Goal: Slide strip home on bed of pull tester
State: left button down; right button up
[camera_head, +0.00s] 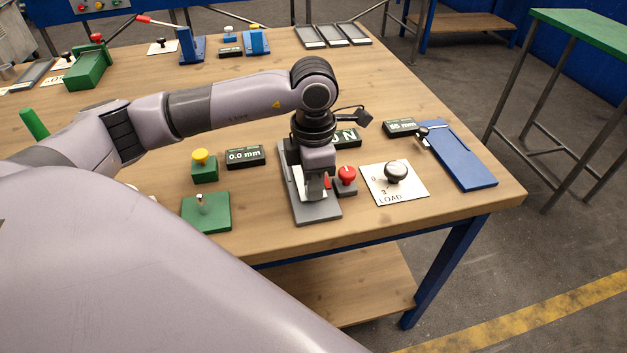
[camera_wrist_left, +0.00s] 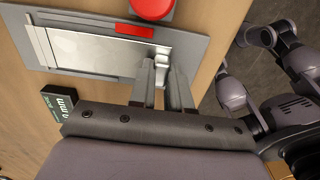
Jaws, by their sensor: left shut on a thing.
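The pull tester's flat grey bed (camera_head: 318,216) lies near the table's front edge. A pale metal strip (camera_head: 297,182) lies lengthwise on it, partly hidden by my left gripper (camera_head: 316,196). In the left wrist view the strip (camera_wrist_left: 90,52) lies within the long grey bed (camera_wrist_left: 195,52), beside a red bar (camera_wrist_left: 134,30). My left gripper (camera_wrist_left: 161,72) is shut on the strip's near end, low over the bed; the exact contact is hard to see. My right gripper is not in view; parts of my right arm show at the wrist view's right.
A red button (camera_head: 347,174) stands close right of the bed, with a LOAD dial (camera_head: 396,172) beyond. A "0.0 mm" display (camera_head: 245,156), a yellow-topped green block (camera_head: 203,166) and a green plate with a peg (camera_head: 206,213) stand left. A blue plate (camera_head: 458,155) lies far right.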

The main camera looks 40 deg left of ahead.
pick_arm(q)
jog(key=shift+w+a+f, duration=0.15)
jog(key=shift+w+a, duration=0.05)
jog(key=shift+c, duration=2.2)
grip_release()
jog(key=shift+r+p, duration=2)
jog(key=shift+r, duration=1.55)
jog(key=shift+s, duration=0.1)
